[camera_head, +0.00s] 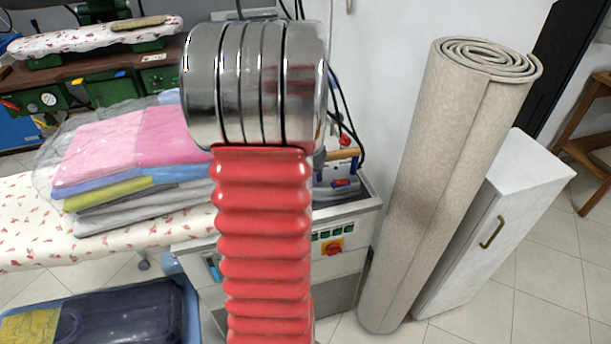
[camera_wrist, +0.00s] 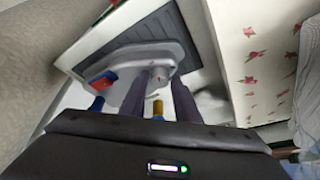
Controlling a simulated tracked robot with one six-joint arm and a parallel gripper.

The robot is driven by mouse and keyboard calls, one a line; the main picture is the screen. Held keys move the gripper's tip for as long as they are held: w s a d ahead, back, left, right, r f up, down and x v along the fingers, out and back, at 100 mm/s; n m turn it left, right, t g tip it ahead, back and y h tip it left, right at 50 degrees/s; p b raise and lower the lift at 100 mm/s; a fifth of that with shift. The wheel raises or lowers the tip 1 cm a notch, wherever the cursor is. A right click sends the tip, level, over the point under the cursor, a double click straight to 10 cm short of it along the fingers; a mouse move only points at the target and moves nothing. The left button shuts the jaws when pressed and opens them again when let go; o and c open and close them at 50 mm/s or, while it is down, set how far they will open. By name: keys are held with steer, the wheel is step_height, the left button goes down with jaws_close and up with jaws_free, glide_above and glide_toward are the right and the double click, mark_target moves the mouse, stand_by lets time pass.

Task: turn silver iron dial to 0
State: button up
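The silver iron (camera_wrist: 143,65) lies on a dark grey ribbed rest (camera_wrist: 178,28) in the wrist view. Its small round dial (camera_wrist: 161,72), pale with a small red mark, shows near my fingertips. My gripper (camera_wrist: 160,82) has its two dark fingers apart, one on each side of the dial as seen here. I cannot tell whether they touch it. A red and blue part (camera_wrist: 102,80) of the iron is to the left, and a wooden piece (camera_wrist: 157,108) shows between the fingers. In the head view my arm hides most of the iron, and its wooden handle (camera_head: 343,155) shows to the right.
The iron's station (camera_head: 345,212) has green buttons and a red switch in front. Folded garments (camera_head: 130,150) lie on a floral ironing board (camera_head: 30,225) to the left. A rolled carpet (camera_head: 445,170) leans beside a white cabinet (camera_head: 510,210) on the right. Black cables hang behind.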

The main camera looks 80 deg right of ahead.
steer(key=shift+o, duration=1)
steer(key=v, duration=1.3)
steer(key=shift+a+r, duration=0.15)
steer(key=shift+r, duration=0.1)
